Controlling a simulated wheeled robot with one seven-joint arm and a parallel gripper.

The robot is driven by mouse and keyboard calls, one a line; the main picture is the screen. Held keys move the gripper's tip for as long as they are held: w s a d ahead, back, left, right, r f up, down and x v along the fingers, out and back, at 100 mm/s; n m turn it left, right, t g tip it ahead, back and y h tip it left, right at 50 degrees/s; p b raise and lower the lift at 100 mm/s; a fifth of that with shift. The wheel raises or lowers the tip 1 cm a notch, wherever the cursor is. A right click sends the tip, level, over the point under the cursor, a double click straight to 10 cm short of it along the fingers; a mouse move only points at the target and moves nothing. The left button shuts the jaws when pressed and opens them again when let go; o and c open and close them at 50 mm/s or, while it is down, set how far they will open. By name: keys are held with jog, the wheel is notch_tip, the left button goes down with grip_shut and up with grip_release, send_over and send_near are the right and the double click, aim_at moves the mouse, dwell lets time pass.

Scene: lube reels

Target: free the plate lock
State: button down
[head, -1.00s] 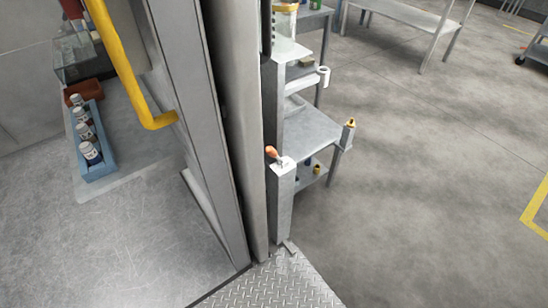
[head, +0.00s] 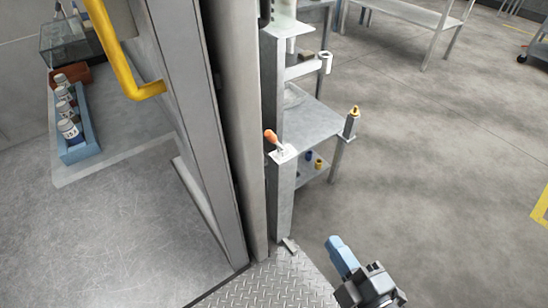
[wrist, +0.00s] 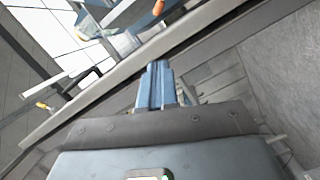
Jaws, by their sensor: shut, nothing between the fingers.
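A lever with an orange grip (head: 270,136) stands on a small white plate on top of a narrow grey post (head: 282,195). I cannot tell whether it is the plate lock. A small flat metal tab (head: 290,245) sits at the foot of the post, by the diamond-tread plate (head: 275,280). My gripper (head: 336,243) is at the lower right, right of the tread plate and apart from the lever. Its blue fingers are together and empty; they also show in the wrist view (wrist: 158,66). An orange grip (wrist: 158,8) shows at the wrist view's top edge.
A tall grey column (head: 232,130) and a yellow bent handle (head: 130,85) stand left of the post. A blue tray (head: 75,145) of several bottles lies beyond. A grey shelf unit (head: 312,125) with a gold-tipped post (head: 352,122) stands behind.

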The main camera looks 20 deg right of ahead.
jog(key=w+f+n+t+b, duration=0.1)
jog(key=w+f+n+b, duration=0.35)
jog(key=w, duration=0.75)
jog(key=n+b, duration=0.2)
jog(key=n, duration=0.5)
send_near(270, 141)
jog(key=s, duration=0.1)
jog(key=s+f, duration=0.1)
jog(key=s, duration=0.1)
jog(key=shift+s+f+t+y, duration=0.1)
jog(key=shift+f+t+y, duration=0.1)
jog(key=shift+t+y, duration=0.15)
jog(key=w, duration=1)
jog(key=shift+a+r, duration=0.4)
jog(key=shift+r, duration=0.1)
jog(key=shift+r+m, duration=0.1)
jog(key=shift+m, duration=0.15)
jog(key=shift+d+r+m+p, duration=0.15)
jog(key=shift+d+m+p, duration=0.15)
jog(key=shift+p, duration=0.1)
